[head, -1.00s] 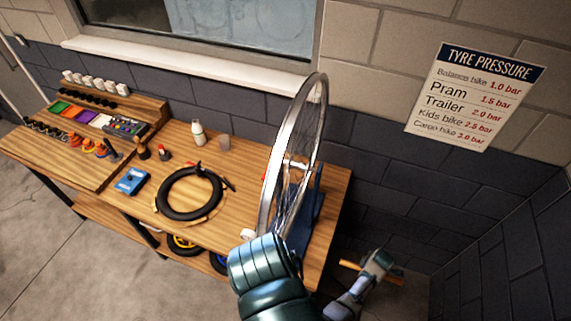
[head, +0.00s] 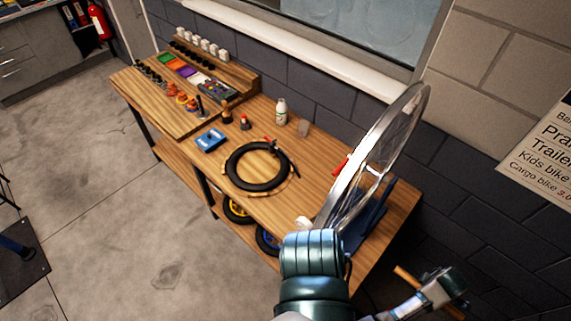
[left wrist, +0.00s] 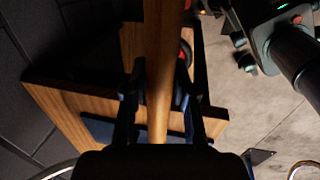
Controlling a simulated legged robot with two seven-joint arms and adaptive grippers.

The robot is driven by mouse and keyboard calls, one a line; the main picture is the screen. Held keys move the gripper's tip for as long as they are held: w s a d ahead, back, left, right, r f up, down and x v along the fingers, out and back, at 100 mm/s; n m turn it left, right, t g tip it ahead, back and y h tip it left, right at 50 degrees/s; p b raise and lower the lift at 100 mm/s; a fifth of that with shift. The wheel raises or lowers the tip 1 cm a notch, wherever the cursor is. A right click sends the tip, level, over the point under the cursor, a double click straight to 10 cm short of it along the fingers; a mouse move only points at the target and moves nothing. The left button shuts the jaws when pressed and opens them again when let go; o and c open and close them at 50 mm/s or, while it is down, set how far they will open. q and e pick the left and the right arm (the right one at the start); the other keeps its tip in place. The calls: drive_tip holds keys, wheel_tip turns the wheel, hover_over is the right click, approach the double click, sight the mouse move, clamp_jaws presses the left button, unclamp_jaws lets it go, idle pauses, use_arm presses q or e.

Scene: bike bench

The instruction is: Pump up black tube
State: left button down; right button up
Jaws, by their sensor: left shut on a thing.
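The black tube (head: 231,177) lies as a ring on the bench top. A short black piece (head: 283,158) with a bit of red beside it lies at the tube's upper right edge; I cannot tell if it is joined to the tube. My left gripper (head: 447,287) is at the lower right, beyond the bench's right end, shut on a wooden bar handle (head: 409,276). The handle also runs between its fingers in the left wrist view (left wrist: 160,70). What the handle belongs to is hidden. My right gripper is not in view.
A spoked wheel (head: 334,190) stands on a blue stand (head: 372,217) at the bench's right end, near my arm.

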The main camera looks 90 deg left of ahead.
use_arm(q)
drive_tip(key=shift+d+f, duration=0.15)
drive_tip(key=shift+d, duration=0.1)
wheel_tip(320, 180, down, 29)
drive_tip(key=b, duration=1.5)
drive_tip(key=shift+f, duration=0.1)
drive_tip(key=shift+w+r, duration=0.1)
drive_tip(key=shift+r, duration=0.3)
wheel_tip(320, 180, up, 29)
drive_tip(key=p, duration=1.5)
drive_tip(key=shift+f, duration=0.2)
